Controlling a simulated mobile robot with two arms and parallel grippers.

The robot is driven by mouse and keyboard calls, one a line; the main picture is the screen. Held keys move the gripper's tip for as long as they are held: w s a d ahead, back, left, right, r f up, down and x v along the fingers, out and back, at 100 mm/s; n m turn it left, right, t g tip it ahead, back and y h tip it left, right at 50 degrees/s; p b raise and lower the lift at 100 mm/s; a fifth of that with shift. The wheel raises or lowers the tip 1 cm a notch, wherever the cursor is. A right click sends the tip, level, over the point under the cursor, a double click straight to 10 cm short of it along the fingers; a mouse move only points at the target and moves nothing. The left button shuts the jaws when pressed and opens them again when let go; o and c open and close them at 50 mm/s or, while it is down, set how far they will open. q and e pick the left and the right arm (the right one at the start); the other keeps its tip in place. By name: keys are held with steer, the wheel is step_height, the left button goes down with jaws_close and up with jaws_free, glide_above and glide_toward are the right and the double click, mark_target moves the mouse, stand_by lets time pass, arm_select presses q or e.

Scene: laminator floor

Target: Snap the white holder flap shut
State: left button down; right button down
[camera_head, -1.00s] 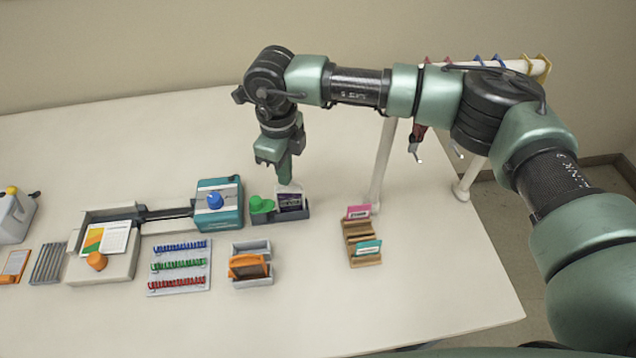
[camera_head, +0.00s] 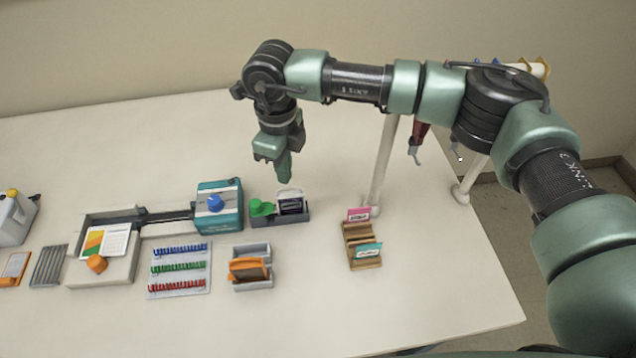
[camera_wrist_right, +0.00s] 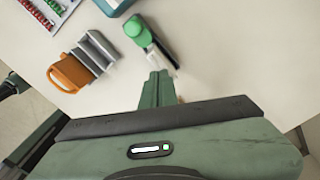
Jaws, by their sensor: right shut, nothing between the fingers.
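The white flap (camera_head: 290,191) shows as a pale frame standing at the back of a dark card in the right part of a dark grey holder (camera_head: 285,220). I cannot tell whether it is fully shut. A green knob-like piece (camera_head: 260,207) sits in the holder's left part and also shows in the right wrist view (camera_wrist_right: 136,28). My right gripper (camera_head: 282,178) is shut and empty, pointing down just above and behind the flap. In the right wrist view the gripper's fingers (camera_wrist_right: 158,76) are together, close to the holder. My left gripper is not in view.
A teal machine (camera_head: 218,208) with a blue knob stands left of the holder. A grey tray with an orange tool (camera_head: 250,269) lies in front. A wooden card rack (camera_head: 362,250) and a white post (camera_head: 382,165) stand to the right. The front right table is clear.

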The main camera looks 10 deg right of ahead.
step_height(320, 180, up, 5)
steer(key=shift+f+p, duration=0.1)
steer(key=shift+p, duration=0.6)
